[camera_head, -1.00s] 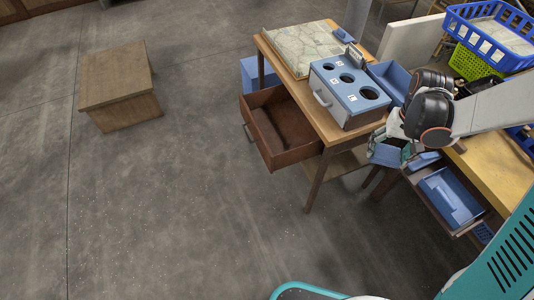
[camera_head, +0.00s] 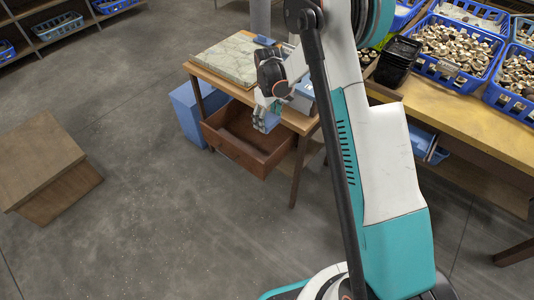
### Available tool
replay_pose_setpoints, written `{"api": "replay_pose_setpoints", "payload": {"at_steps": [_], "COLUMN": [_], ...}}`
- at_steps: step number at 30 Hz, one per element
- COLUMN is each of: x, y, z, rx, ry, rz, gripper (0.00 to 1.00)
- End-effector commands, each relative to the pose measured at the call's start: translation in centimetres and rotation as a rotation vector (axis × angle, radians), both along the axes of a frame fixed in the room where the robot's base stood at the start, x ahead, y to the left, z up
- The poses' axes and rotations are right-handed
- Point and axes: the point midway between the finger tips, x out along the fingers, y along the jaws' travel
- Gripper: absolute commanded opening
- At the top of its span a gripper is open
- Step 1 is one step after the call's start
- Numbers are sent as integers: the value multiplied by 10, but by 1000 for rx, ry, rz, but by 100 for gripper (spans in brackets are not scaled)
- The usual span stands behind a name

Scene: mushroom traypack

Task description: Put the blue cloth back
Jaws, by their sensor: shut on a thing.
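My gripper (camera_head: 271,106) is shut on a small blue piece, which appears to be the blue cloth (camera_head: 266,122). The cloth hangs below the fingers near the right back part of the open brown drawer (camera_head: 233,153). I cannot tell whether it touches the drawer or the table edge. The drawer sticks out from under the small wooden table (camera_head: 203,74) and its visible inside looks empty. My arm hides much of the table's right side.
A patterned board (camera_head: 228,58) lies on the table. A blue bin (camera_head: 188,115) stands on the floor to its left. A wooden box (camera_head: 50,165) stands at left, with clear floor between. Blue baskets of mushrooms (camera_head: 452,45) and black trays (camera_head: 396,66) sit on the right table.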

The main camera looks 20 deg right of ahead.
Motion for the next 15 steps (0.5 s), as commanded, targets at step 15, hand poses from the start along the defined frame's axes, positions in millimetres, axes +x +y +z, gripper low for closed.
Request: {"api": "replay_pose_setpoints", "payload": {"at_steps": [15], "x": [0], "y": [0], "z": [-125], "rx": [0], "ry": [0], "rz": [-1], "gripper": [50]}}
